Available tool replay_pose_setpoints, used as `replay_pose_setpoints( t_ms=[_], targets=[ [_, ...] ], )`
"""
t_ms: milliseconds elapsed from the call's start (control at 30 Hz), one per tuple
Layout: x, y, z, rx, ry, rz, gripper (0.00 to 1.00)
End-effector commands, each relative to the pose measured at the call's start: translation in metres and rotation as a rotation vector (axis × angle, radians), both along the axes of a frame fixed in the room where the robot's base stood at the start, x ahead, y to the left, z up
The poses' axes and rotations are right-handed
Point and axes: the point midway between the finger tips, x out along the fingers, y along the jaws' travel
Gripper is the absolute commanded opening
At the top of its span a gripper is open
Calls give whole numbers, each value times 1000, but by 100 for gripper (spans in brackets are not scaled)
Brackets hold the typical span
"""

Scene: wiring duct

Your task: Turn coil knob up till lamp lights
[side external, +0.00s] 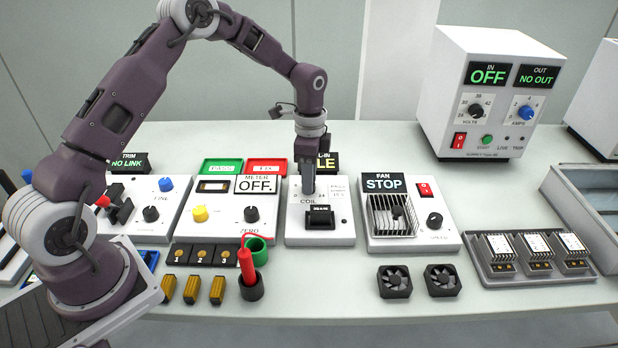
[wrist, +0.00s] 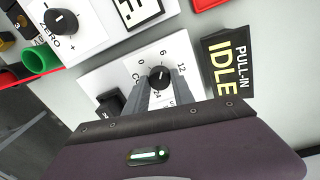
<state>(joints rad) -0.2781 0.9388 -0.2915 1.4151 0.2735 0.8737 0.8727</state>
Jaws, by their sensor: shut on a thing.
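The coil panel (side external: 335,226) is a white box in the middle of the bench. Its black coil knob (wrist: 160,76) sits on a dial marked 0, 6, 12 and 24 in the wrist view; the exact pointer setting is hard to read. My gripper (side external: 308,190) points down over the panel, its fingers (wrist: 162,90) shut on the coil knob. In the side view the gripper hides the knob. The pull-in display (wrist: 225,68) behind the panel reads IDLE in yellow. A black block (side external: 320,217) sits on the panel's front; no lit lamp shows there.
The meter panel (side external: 222,226) with its zero knob stands close on the left. The fan panel (side external: 415,243), showing STOP, stands close on the right. A red probe in a black cup (side external: 250,288) stands in front left. The bench before the coil panel is clear.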

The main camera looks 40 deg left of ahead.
Motion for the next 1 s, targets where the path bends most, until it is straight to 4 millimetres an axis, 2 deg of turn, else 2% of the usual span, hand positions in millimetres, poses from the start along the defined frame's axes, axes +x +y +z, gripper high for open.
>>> replay_pose_setpoints(
  t_ms=[400, 1000],
  targets=[
    [0, 0, 1, -1, -2, -202, 0],
    [1, -1, 1, 0, -2, -242, 0]
  ],
)
